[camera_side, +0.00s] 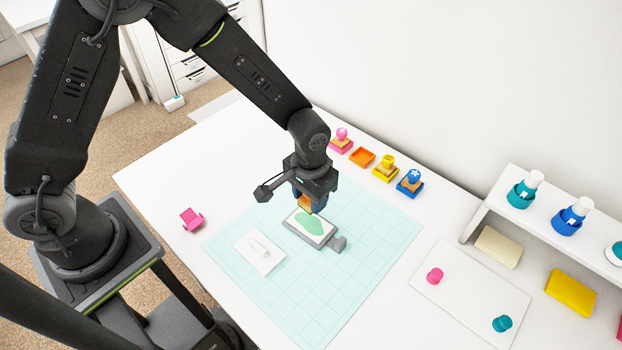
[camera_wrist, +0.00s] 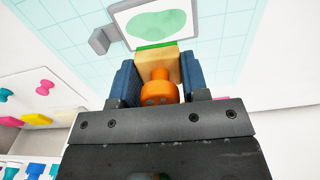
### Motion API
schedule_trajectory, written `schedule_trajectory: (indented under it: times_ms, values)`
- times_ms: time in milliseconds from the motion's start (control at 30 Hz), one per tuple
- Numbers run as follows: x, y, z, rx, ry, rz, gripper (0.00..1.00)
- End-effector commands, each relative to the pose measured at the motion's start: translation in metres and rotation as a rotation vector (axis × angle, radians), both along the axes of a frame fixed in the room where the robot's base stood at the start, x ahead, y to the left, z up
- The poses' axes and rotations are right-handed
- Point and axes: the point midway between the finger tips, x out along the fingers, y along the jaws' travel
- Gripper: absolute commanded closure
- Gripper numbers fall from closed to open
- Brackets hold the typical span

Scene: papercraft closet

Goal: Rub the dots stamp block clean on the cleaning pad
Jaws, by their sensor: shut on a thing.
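My gripper (camera_side: 315,190) is shut on a stamp block with an orange knob and a wooden body. In the wrist view the stamp block (camera_wrist: 158,66) sits between the two blue fingers, knob towards me, with a green strip along its far edge. Its stamping face is hidden. In the side view it is above or at the far edge of a grey-framed plate (camera_side: 329,241) with a white face and a green patch (camera_side: 312,224); contact cannot be told. The plate also shows in the wrist view (camera_wrist: 119,33). I cannot tell for certain which thing is the cleaning pad.
An orange tray (camera_side: 362,158) stands empty among the stamps at the back. A shelf with bottles (camera_side: 572,216) is at right. A pink holder (camera_side: 192,219) stands left.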

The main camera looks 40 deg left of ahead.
Motion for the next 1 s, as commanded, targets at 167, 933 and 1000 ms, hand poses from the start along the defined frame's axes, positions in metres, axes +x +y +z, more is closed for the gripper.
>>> schedule_trajectory:
  times_ms: [167, 933, 1000]
  values:
    - [-0.006, -0.004, -0.001, -0.001, -0.002, 0.073, 0.87]
    - [-0.006, -0.004, -0.037, 0.0, 0.001, 0.079, 0.87]
    - [-0.006, -0.004, -0.041, 0.0, 0.0, 0.079, 0.87]
